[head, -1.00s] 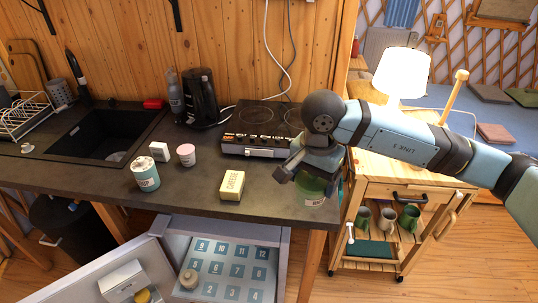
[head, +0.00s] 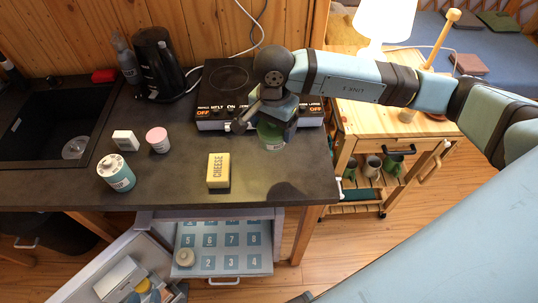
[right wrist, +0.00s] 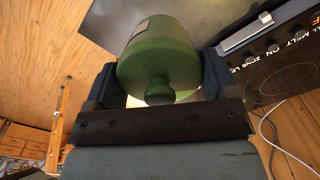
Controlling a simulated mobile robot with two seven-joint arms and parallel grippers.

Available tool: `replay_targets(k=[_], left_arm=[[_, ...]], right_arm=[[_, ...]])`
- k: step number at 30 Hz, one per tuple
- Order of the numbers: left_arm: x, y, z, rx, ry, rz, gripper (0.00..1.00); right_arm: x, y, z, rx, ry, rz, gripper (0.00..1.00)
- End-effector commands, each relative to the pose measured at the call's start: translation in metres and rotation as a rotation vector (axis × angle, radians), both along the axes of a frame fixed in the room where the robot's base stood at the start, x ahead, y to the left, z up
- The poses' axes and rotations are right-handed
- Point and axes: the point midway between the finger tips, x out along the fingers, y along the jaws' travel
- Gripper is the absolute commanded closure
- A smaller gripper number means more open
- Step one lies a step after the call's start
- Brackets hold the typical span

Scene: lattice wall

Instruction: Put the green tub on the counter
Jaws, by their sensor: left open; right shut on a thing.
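The green tub (head: 272,137) is held in my right gripper (head: 268,116) in the head view. It hangs over the dark counter (head: 270,188), just in front of the cooktop, and a dark shadow lies on the counter nearer the front edge. It appears to be above the surface. In the right wrist view the tub (right wrist: 160,55) sits between the two fingers of my right gripper (right wrist: 160,82), its knob towards the camera. The fingers are shut on its sides. My left gripper does not show.
A yellow cheese block (head: 218,171), a teal-and-white tin (head: 116,173), a pink cup (head: 158,140) and a white block (head: 126,140) stand to the left. A cooktop (head: 228,85) and black kettle (head: 158,65) are behind. An open drawer (head: 222,271) juts out below. The counter's front right is bare.

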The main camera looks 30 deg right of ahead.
Motion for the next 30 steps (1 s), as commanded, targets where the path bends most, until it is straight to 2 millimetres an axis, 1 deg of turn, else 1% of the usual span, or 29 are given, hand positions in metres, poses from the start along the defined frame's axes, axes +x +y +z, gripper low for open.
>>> replay_targets(k=[1, 6, 9, 12, 17, 24, 27, 30], left_arm=[[0.000, 0.000, 0.005, 0.001, 0.000, 0.001, 0.57], [0.000, 0.002, 0.013, 0.002, -0.002, 0.004, 0.57], [0.000, 0.003, 0.016, 0.003, -0.002, 0.006, 0.57], [0.000, 0.003, 0.017, 0.004, -0.002, 0.007, 0.57], [0.000, 0.004, 0.018, 0.005, -0.002, 0.008, 0.57], [0.000, 0.005, 0.025, 0.007, -0.004, 0.010, 0.57], [0.000, 0.005, 0.025, 0.007, -0.005, 0.010, 0.57], [0.000, 0.005, 0.024, 0.007, -0.005, 0.010, 0.57]], right_arm=[[-0.001, 0.000, -0.012, 0.000, 0.006, -0.001, 0.50], [-0.001, 0.000, -0.056, 0.000, 0.004, 0.000, 0.50], [0.000, 0.001, -0.075, 0.001, 0.002, 0.000, 0.50], [0.000, 0.001, -0.088, 0.002, 0.000, 0.001, 0.50], [0.001, 0.000, -0.098, 0.000, 0.000, 0.000, 0.50], [0.000, 0.001, -0.131, 0.001, 0.003, 0.000, 0.50], [0.001, 0.000, -0.136, 0.001, -0.002, 0.001, 0.50], [0.001, 0.000, -0.136, 0.001, -0.002, 0.001, 0.50]])
